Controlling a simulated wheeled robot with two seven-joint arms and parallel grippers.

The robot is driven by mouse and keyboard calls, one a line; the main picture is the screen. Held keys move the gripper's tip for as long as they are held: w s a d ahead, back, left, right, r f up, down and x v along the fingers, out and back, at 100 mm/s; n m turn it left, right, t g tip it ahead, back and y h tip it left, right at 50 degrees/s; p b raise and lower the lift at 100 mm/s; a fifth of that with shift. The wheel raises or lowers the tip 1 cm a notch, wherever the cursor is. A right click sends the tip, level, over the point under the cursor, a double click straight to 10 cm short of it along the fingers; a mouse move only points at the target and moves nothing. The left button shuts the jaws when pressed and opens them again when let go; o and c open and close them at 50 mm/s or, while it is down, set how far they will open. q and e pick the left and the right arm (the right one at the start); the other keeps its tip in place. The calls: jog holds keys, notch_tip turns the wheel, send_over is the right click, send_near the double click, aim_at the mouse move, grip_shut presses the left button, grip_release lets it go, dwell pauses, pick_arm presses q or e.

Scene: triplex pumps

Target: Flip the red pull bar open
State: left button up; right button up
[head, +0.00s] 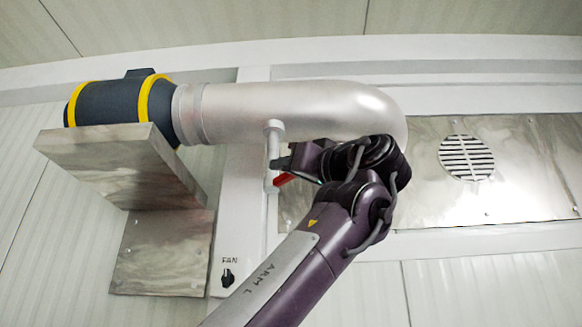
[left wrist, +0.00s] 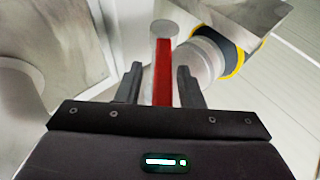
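The red pull bar (head: 284,179) shows in the head view as a small red piece beside a pale vertical fitting (head: 272,150) under the silver pipe; my arm hides part of it. In the left wrist view the red bar (left wrist: 162,72) runs lengthwise between the two fingers, below a round grey end (left wrist: 163,29). My left gripper (head: 283,163) is at the bar. In the left wrist view the left gripper (left wrist: 160,82) is open, with a finger on each side of the bar and gaps visible. My right gripper is not in view.
A large silver elbow pipe (head: 290,108) joins a dark cylinder with yellow bands (head: 112,102) on a metal bracket (head: 122,165). A FAN knob (head: 227,278) is on the wall below. A metal panel with a round vent (head: 466,158) is at right.

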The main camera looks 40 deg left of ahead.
pick_arm(q)
jog(key=shift+a, duration=0.15)
grip_shut()
